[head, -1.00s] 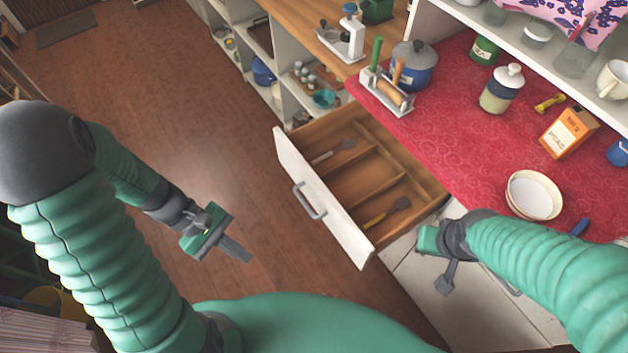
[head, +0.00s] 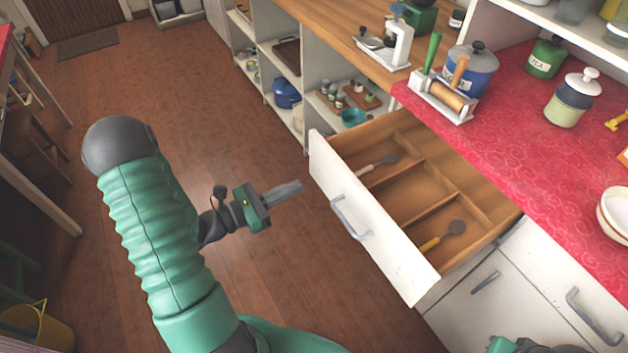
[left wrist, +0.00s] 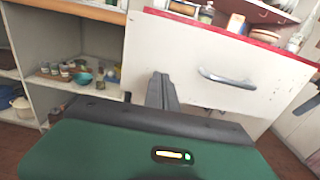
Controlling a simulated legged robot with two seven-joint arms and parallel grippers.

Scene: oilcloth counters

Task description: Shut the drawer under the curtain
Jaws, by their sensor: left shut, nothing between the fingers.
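The drawer (head: 375,232) stands pulled out from under the red oilcloth counter (head: 500,120). Its white front has a grey bar handle (head: 350,217). Inside its wooden compartments lie a utensil with a grey handle (head: 377,165) and one with a yellow handle (head: 443,235). My left gripper (head: 298,187) is shut and empty, in front of the drawer's left end and apart from it. In the left wrist view its fingers (left wrist: 162,90) point at the white front, left of the handle (left wrist: 228,78). My right gripper (head: 515,345) shows only partly at the bottom edge; its fingers are hidden. No curtain shows clearly.
Open shelves (head: 300,80) with pots and jars stand left of the drawer. A rolling-pin stand (head: 442,100) and blue canister (head: 470,70) are on the counter. A closed cupboard (head: 500,290) is to the right. The wooden floor before the drawer is clear.

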